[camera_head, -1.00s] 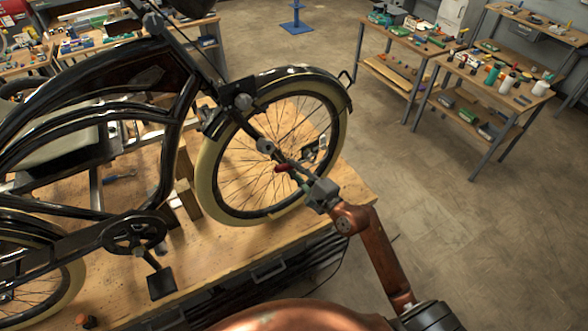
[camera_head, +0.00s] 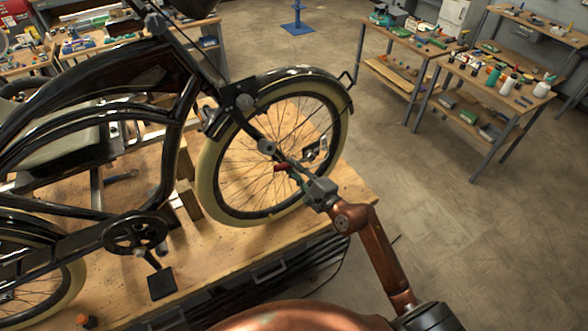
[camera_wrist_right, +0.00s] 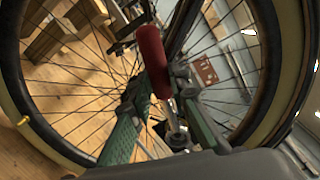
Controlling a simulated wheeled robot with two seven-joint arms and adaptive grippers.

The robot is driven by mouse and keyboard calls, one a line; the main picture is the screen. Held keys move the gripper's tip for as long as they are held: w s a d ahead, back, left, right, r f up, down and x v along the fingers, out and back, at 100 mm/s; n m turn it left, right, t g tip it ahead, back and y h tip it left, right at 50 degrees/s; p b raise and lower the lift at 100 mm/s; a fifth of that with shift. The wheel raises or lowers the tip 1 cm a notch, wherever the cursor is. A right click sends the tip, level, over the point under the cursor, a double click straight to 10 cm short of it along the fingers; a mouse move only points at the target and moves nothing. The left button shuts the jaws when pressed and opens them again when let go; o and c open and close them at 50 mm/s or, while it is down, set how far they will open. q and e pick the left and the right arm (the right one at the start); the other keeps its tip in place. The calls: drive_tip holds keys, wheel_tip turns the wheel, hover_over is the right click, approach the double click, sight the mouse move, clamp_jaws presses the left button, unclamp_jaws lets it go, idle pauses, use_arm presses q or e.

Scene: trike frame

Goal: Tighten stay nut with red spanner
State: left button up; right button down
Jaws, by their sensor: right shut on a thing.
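The red spanner shows as a red handle (camera_head: 282,167) beside the front wheel's spokes, near the hub. In the right wrist view the red handle (camera_wrist_right: 152,60) stands up and its metal part runs down between the fingers. My right gripper (camera_head: 299,172) is shut on the spanner, in front of the wheel's near side. Its two greenish fingers (camera_wrist_right: 160,125) flank the metal part. The stay nut cannot be told apart; the hub area is partly hidden by the gripper and spanner. My left gripper is not in view.
The black bicycle frame (camera_head: 187,100) and cream-tyred front wheel (camera_head: 205,172) stand over a wooden bench (camera_head: 215,250). Wooden blocks (camera_head: 187,200) lie left of the wheel. Side tables (camera_head: 500,97) with tools stand at the back right. The floor to the right is clear.

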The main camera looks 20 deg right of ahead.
drive_tip(key=shift+w+a, duration=0.15)
drive_tip(key=shift+w, duration=0.4)
drive_tip(key=c, duration=2.4)
unclamp_jaws()
clamp_jaws()
drive_tip(key=shift+r, duration=0.1)
drive_tip(key=shift+w+d+r+m, duration=0.1)
drive_tip(key=shift+d+r+m, duration=0.1)
drive_tip(key=shift+r+m, duration=0.3)
drive_tip(key=shift+w+d+r+m, duration=0.1)
drive_tip(key=shift+d+r+m, duration=0.1)
drive_tip(key=shift+r+m, duration=0.3)
drive_tip(key=shift+w+d+r+m, duration=0.1)
drive_tip(key=shift+d+r+m, duration=0.4)
drive_tip(key=shift+m, duration=0.35)
drive_tip(key=shift+w+d+r+m, duration=0.1)
drive_tip(key=shift+d+r+m, duration=0.25)
drive_tip(key=shift+r+m, duration=0.35)
drive_tip(key=shift+f, duration=0.2)
